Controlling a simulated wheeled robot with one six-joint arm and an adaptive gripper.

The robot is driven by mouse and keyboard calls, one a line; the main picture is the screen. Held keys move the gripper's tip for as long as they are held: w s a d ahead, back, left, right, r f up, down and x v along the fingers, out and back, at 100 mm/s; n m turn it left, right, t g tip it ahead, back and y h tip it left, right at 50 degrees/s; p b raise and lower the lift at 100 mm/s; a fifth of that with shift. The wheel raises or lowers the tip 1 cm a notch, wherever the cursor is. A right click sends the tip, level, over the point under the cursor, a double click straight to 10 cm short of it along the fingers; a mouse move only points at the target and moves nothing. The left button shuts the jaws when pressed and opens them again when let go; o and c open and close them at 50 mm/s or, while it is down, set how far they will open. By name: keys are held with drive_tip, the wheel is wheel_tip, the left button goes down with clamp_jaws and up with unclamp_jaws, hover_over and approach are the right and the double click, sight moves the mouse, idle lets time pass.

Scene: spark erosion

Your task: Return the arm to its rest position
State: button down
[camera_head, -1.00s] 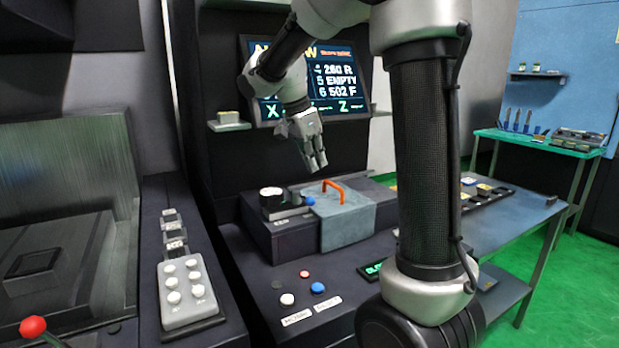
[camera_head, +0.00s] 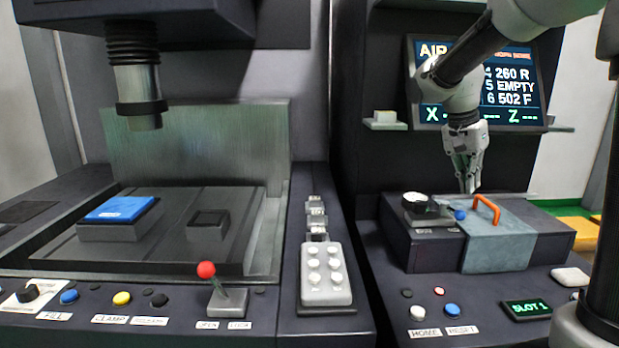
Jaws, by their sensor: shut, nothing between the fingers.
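My gripper (camera_head: 470,186) hangs from my arm at the right, fingers pointing down. Its fingers are close together and nothing shows between them. It is in front of the lit screen (camera_head: 508,90) and above the dark box with the orange handle (camera_head: 487,207) and grey-blue cover (camera_head: 500,245). The fingertips appear just above and left of the handle; I cannot tell the exact gap. My arm reaches in from the upper right.
At the left is a machine bed (camera_head: 180,262) with a blue-topped block (camera_head: 118,214) under a hanging spindle (camera_head: 138,92). A red-knobbed lever (camera_head: 207,270) and a white button pad (camera_head: 326,275) stand in front. A small shelf (camera_head: 386,126) juts out beside the screen.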

drive_tip(key=s+a+f+n+t+y, duration=0.1)
drive_tip(key=s+n, duration=0.4)
drive_tip(key=s, duration=0.4)
drive_tip(key=s+a+f+n+t+y, duration=0.1)
drive_tip(key=s+a+n+y, duration=0.1)
drive_tip(key=s+n, duration=0.4)
drive_tip(key=s, duration=0.4)
drive_tip(key=c, duration=2.2)
unclamp_jaws()
drive_tip(key=s+t, duration=0.1)
drive_tip(key=s, duration=0.1)
drive_tip(key=s+r+t, duration=0.1)
drive_tip(key=s, duration=0.1)
drive_tip(key=o, duration=0.4)
drive_tip(key=shift+r, duration=0.25)
drive_tip(key=shift+c, duration=0.2)
drive_tip(key=o, duration=0.6)
drive_tip(key=n+g+h, duration=0.2)
drive_tip(key=n+h, duration=0.2)
drive_tip(key=n, duration=0.1)
approach(459, 211)
wheel_tip(459, 211, down, 2)
drive_tip(key=x, duration=0.7)
drive_tip(key=shift+w+d+f, duration=0.15)
drive_tip(key=shift+d+f, duration=0.05)
drive_tip(key=shift+d, duration=0.25)
